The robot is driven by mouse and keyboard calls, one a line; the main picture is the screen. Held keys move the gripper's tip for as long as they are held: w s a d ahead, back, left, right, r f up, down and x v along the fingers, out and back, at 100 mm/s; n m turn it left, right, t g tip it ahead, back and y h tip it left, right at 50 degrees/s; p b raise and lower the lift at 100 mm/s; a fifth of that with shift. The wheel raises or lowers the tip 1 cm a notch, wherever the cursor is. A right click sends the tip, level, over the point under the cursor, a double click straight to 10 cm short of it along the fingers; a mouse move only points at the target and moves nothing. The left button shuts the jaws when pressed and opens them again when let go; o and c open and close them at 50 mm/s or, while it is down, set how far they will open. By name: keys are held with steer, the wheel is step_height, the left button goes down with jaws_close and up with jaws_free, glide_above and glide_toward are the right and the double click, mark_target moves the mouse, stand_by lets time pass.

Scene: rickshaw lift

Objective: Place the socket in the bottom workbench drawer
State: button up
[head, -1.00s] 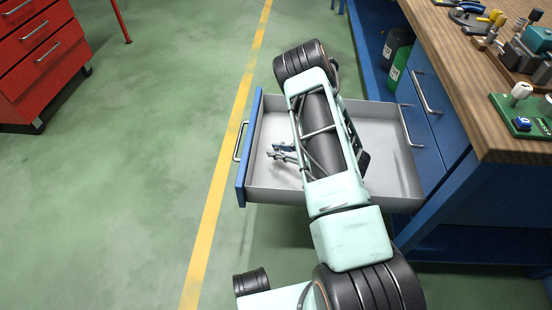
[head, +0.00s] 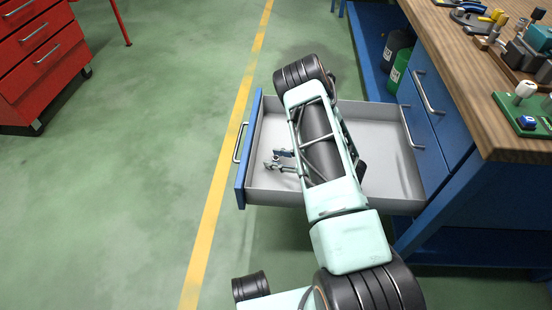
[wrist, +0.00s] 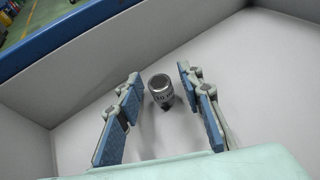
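The bottom workbench drawer (head: 390,190) is pulled out, with a light grey inside and a blue front. My gripper (head: 277,160) is low inside it, near the drawer front. In the wrist view my gripper (wrist: 163,110) is open, its two blue-padded fingers spread wide. The socket (wrist: 161,88), a small silver metal cylinder with markings, is between the fingers, with a gap on each side. It is over the drawer's floor (wrist: 265,75); whether it rests there is hard to tell. The socket cannot be made out in the head view.
The wooden workbench top (head: 470,70) at right holds several tools and a green board (head: 525,115). Dark and green canisters (head: 400,68) stand on the blue shelf beyond the drawer. A red tool cabinet (head: 40,60) is at far left. The green floor between is clear.

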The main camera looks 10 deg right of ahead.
steer(key=shift+r, duration=0.1)
steer(key=shift+s+d+r, duration=0.15)
steer(key=shift+s+d, duration=0.1)
steer(key=p+v, duration=0.3)
steer(key=v, duration=0.8)
steer(key=shift+s+d, duration=0.15)
steer(key=shift+s, duration=0.05)
steer(key=shift+w, duration=0.1)
